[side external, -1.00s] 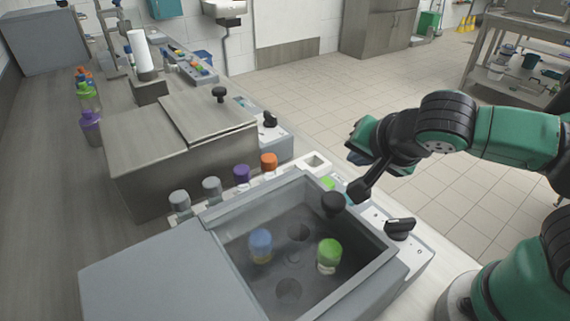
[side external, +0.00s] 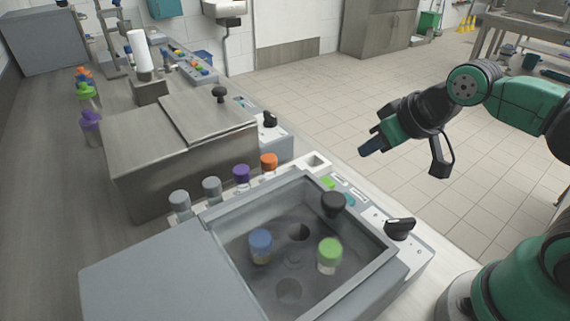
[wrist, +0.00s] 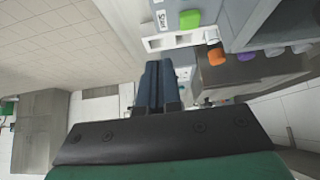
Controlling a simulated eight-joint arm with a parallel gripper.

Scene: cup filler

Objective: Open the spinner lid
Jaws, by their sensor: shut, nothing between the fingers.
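The near spinner is a grey box with a flat grey top panel (side external: 145,275) on its left. To the right of the panel is a square bay (side external: 275,215), where a blue-capped tube (side external: 260,245) and a green-capped tube (side external: 329,256) stand among dark round holes. A black round knob (side external: 333,204) stands at the bay's right side. A clear lid over the bay is hard to make out. My gripper (side external: 371,147) is in the air to the right of and above the spinner, apart from the knob. In the wrist view its blue fingers (wrist: 154,83) are together, with nothing between them.
A second spinner (side external: 185,150) with a closed metal lid and black knob (side external: 219,92) stands behind. Tubes with grey, purple and orange caps (side external: 269,162) line the near spinner's rear. A front panel carries a green button (side external: 328,182) and black dial (side external: 400,228). Air above the floor is clear.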

